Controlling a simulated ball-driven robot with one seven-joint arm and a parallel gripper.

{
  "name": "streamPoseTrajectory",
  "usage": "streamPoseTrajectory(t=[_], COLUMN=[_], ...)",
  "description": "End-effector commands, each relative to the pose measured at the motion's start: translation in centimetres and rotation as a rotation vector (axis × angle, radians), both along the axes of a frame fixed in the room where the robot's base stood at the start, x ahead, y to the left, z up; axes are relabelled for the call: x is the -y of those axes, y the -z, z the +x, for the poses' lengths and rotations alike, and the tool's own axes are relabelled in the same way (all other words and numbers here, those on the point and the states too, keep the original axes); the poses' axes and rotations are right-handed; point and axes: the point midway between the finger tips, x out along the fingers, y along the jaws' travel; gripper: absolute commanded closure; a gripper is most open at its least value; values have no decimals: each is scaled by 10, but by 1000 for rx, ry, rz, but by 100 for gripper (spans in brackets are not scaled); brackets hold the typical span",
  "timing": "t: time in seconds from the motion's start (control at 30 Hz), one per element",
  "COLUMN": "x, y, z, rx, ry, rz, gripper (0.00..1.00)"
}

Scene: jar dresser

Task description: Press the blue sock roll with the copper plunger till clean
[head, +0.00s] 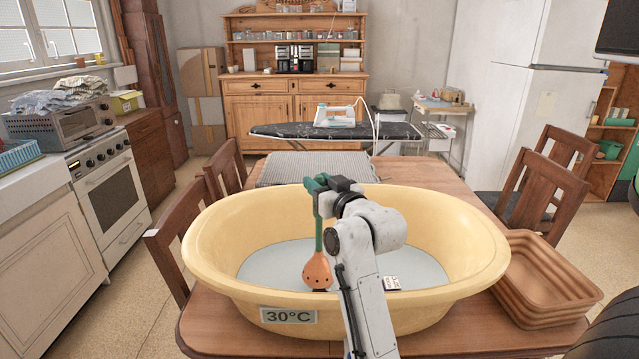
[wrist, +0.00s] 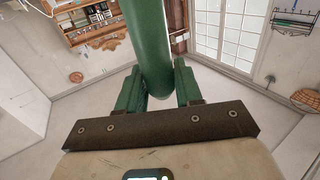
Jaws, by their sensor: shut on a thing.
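The copper plunger (head: 317,270) hangs upright inside the yellow tub (head: 220,240), its bell low over the pale water (head: 270,262). I cannot tell whether the bell touches the water or something under it. My gripper (head: 317,185) is shut on the top of the plunger's green handle (head: 318,235). In the wrist view the handle (wrist: 150,45) runs between the two green fingers of my gripper (wrist: 159,90). No blue sock roll shows in either view; the bell or my arm may hide it.
A 30°C label (head: 288,315) is on the tub's front. A brown crate (head: 548,280) stands to the right on the wooden table (head: 450,332). A grey striped cloth (head: 310,167) lies behind the tub.

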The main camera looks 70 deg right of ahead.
Motion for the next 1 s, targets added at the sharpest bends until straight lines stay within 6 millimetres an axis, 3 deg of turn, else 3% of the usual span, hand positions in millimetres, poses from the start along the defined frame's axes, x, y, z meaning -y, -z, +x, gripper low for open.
streamPoseTrajectory(t=[0.6,1.0], x=[0,0], y=[22,18], z=[0,0], rx=[2,2], ry=[0,0], rz=[-2,-2], gripper=[95,95])
